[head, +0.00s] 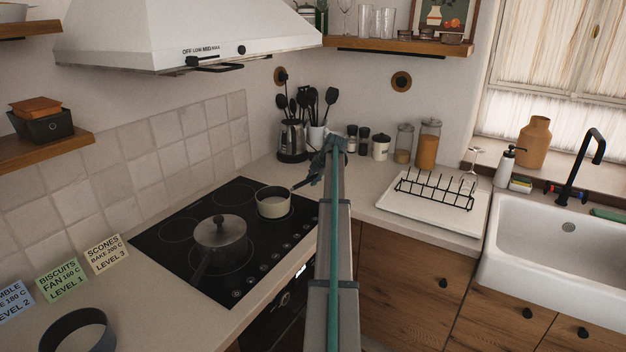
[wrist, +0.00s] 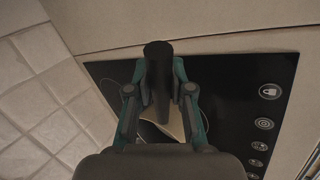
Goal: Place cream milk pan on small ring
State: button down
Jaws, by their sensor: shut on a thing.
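The cream milk pan (head: 272,206) is over the far right part of the black hob (head: 165,265), upright, its dark handle pointing right. I cannot tell whether its base touches the glass. My gripper (head: 311,177) is shut on the handle, partly hidden by my arm. In the wrist view, my gripper (wrist: 159,92) has the dark handle (wrist: 158,70) between its fingers, and a bit of the cream pan (wrist: 176,124) shows below. Empty ring outlines show at the hob's left (head: 178,228) and back (head: 230,196). Any ring under the pan is hidden.
A grey lidded pot (head: 220,236) stands on the front ring, close to the milk pan. A utensil holder (head: 292,143) and jars stand behind at the corner. A dish rack (head: 435,190) is on the right counter. The range hood (head: 190,35) hangs above.

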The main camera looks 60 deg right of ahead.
jog(key=shift+f, duration=0.1)
jog(key=c, duration=1)
grip_release()
jog(key=shift+o, duration=0.2)
jog(key=shift+s, duration=0.1)
